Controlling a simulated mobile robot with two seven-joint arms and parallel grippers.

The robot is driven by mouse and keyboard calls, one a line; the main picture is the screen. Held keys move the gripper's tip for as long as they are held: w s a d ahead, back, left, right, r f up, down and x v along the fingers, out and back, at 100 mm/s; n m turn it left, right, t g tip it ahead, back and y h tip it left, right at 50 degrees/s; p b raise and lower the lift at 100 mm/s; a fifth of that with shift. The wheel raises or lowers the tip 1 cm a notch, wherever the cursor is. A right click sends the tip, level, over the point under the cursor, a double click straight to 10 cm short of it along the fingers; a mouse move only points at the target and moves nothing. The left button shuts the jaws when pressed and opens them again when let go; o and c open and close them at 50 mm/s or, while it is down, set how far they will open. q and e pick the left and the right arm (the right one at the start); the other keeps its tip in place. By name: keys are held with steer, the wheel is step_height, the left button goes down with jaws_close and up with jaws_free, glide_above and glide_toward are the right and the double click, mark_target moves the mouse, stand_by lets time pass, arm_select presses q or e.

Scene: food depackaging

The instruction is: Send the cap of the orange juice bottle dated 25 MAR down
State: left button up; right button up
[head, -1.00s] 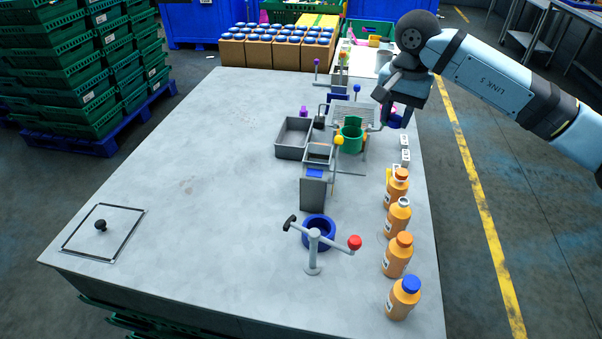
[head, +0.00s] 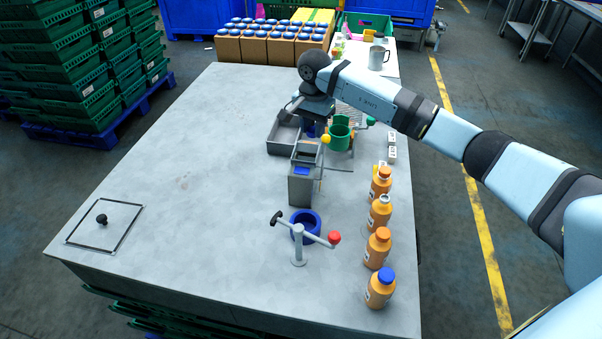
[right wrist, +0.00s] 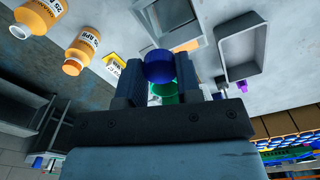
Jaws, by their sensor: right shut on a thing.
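My right gripper (head: 313,112) is over the equipment at the middle of the table. It is shut on a blue cap (right wrist: 158,66), which sits between its two fingers in the right wrist view. Orange juice bottles stand in a row along the right edge: one with a blue cap (head: 380,288), one with an orange cap (head: 377,248), one with a pale open-looking neck (head: 380,213), and a far orange-capped one (head: 381,185). Two labels in the right wrist view seem to read 25 APR; I cannot make out 25 MAR. My left gripper is out of view.
A grey metal chute (head: 301,188) stands below the gripper, beside a grey tray (head: 284,138) and a green cup (head: 340,132). A blue ring holder with a red-knobbed lever (head: 334,238) stands nearer. A black-knobbed hatch (head: 103,227) is at left.

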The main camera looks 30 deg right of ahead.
step_height(320, 180, down, 6)
steer(key=shift+r+b, duration=0.25)
steer(key=shift+b, duration=0.6)
steer(key=o, duration=1)
step_height(320, 180, up, 14)
steer(key=shift+f+b, duration=0.1)
steer(key=shift+b, duration=1.15)
